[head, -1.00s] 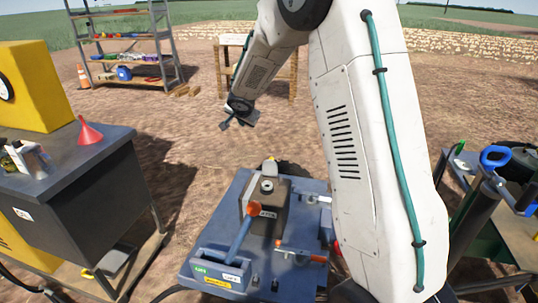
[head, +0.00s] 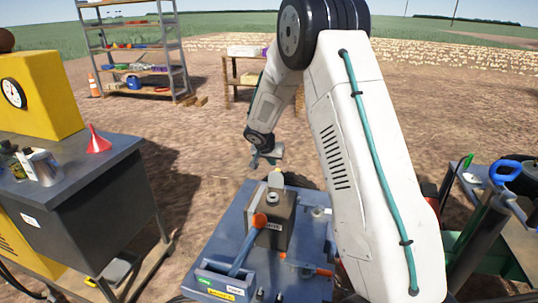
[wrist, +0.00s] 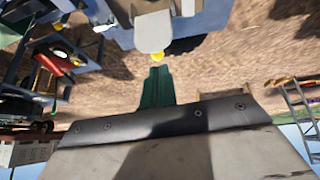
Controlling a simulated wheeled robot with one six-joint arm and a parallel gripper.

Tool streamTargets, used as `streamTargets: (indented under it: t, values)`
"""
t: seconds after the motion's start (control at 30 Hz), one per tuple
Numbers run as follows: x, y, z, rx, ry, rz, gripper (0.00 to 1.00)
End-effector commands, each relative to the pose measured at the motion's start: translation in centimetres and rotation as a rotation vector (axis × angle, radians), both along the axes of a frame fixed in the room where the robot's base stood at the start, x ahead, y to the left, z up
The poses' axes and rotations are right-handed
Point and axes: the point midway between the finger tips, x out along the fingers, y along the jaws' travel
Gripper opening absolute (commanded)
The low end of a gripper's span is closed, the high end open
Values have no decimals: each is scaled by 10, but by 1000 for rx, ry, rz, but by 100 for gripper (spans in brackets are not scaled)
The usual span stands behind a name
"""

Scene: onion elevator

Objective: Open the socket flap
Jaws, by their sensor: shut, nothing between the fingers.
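A blue machine housing (head: 222,245) stands at front centre, with a grey-brown block (head: 272,222) on it and a blue lever with an orange knob (head: 259,221). In the wrist view, a rounded grey plate with a yellow tab (wrist: 152,32) hangs off the housing; it looks like the socket flap. It appears closed, but I cannot be sure. My gripper (head: 265,158) is shut and empty, just beyond the block. Its green fingers (wrist: 157,75) point at the yellow tab, close to it; contact is unclear.
A dark bench (head: 75,185) with a red funnel (head: 98,140) and a yellow gauge box (head: 40,95) stands at left. A cart (head: 510,225) with a blue-handled tool stands at right. A shelf rack (head: 135,55) and small table (head: 255,80) are farther back. Bare ground lies between.

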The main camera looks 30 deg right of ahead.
Motion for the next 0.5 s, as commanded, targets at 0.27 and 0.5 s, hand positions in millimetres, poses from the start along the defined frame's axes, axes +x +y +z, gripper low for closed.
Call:
streamTargets:
  t: [0.27, 0.5]
  values:
    - [10, -20, -31, 0, 0, -1, 0]
    - [12, -23, -36, 0, -1, 1, 0]
